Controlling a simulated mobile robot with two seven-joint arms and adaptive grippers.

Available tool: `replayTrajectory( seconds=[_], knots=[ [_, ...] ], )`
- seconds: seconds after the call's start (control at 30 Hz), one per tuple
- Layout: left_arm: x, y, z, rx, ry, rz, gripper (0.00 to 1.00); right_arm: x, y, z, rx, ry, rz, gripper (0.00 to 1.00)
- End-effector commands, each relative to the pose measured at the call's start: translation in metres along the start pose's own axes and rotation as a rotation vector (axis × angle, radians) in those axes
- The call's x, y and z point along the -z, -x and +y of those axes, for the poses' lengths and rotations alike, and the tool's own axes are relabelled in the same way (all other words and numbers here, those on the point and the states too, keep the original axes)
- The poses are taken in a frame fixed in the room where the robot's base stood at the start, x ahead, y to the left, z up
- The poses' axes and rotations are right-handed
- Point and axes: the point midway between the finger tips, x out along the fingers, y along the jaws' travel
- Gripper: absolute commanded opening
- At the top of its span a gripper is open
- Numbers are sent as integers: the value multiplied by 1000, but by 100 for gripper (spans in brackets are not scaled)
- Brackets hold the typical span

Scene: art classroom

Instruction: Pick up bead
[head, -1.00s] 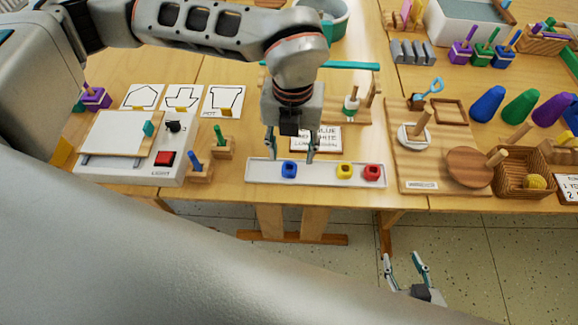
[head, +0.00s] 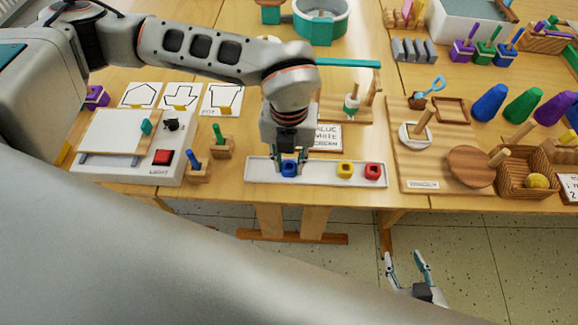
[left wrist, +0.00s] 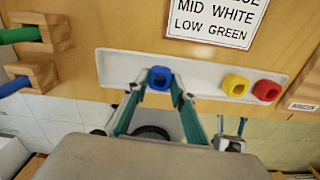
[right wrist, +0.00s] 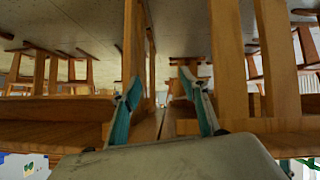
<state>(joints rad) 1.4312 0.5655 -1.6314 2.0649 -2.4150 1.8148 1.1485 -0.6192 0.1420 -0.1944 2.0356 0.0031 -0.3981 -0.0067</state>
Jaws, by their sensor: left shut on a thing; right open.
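A blue bead (head: 289,168) sits at the left part of a long white tray (head: 318,181) on the table. My left gripper (head: 289,165) is over the tray with its fingers on both sides of the blue bead, shut on it. In the left wrist view the blue bead (left wrist: 160,78) shows between the fingertips (left wrist: 158,88). A yellow bead (head: 344,170) and a red bead (head: 372,172) lie further right in the tray. My right gripper (head: 406,262) is open and empty, below and in front of the table edge.
A card with printed text (head: 322,137) lies behind the tray. A wooden block with a green peg (head: 221,148) and one with a blue peg (head: 199,172) stand to the left. A wooden board with discs (head: 430,160) is to the right. A white light box (head: 130,145) is further left.

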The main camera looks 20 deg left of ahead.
Motion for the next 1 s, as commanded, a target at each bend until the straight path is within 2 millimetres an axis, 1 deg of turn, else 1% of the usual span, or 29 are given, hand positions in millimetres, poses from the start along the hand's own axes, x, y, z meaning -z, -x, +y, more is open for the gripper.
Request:
replayTrajectory(
  seconds=[0.27,0.37,0.47,0.57,0.67,0.8,1.0],
  knots=[
    [0,3,0,0,0,0,15,-3,2,-1,2,-2,-5,44],
    [0,10,0,1,0,-1,15,-2,2,-1,2,-2,-5,44],
    [-1,23,0,1,1,-4,15,1,3,-1,2,-3,-2,44],
    [-2,41,-1,3,0,-5,15,3,4,-1,3,-5,0,44],
    [-1,66,0,2,-1,-6,15,5,5,-2,5,-8,2,44],
    [-1,106,0,2,1,-7,15,5,6,-4,9,-12,-3,44],
    [-1,156,0,2,1,-6,15,4,10,-7,14,-19,-7,44]
  ],
)
